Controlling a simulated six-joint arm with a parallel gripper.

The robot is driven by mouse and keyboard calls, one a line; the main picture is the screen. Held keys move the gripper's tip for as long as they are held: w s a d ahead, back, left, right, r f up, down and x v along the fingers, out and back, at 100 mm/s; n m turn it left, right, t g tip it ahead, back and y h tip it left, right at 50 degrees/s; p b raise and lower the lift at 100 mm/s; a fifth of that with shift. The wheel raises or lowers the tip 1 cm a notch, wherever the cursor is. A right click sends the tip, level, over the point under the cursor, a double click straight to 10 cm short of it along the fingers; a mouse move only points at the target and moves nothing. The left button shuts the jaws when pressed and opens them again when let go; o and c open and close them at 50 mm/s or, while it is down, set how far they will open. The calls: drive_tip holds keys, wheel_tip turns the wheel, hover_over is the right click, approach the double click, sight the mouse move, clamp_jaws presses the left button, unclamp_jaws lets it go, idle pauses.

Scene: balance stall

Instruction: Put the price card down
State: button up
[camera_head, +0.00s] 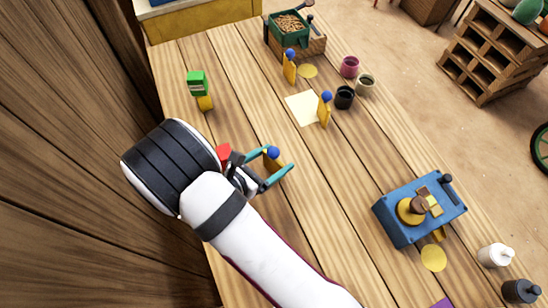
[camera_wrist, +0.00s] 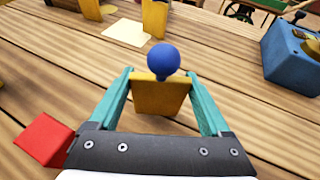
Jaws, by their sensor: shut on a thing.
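The price card (camera_wrist: 160,95) is a yellow slab with a blue ball on top. My gripper (camera_wrist: 160,98) has its two teal fingers on either side of it and is shut on it. In the head view the card (camera_head: 272,155) shows between the fingers of my gripper (camera_head: 269,167), over the left part of the table. I cannot tell whether its lower edge touches the wood. Two similar yellow cards with blue balls stand farther back, one (camera_head: 289,70) near a yellow disc (camera_head: 307,71) and one (camera_head: 324,112) at the edge of a pale sheet (camera_head: 300,107).
A red block (camera_wrist: 43,139) is close to the left of my gripper. A green and yellow object (camera_head: 197,84) stands at the far left. Several jars, including a black one (camera_head: 344,98), stand beyond the sheet. A blue scale (camera_head: 400,224) is at right. Bare wood lies between.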

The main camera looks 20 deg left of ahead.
drive_tip(key=shift+f, duration=0.25)
drive_tip(key=shift+f, duration=0.1)
drive_tip(key=o, duration=1.2)
drive_tip(key=shift+c, duration=0.2)
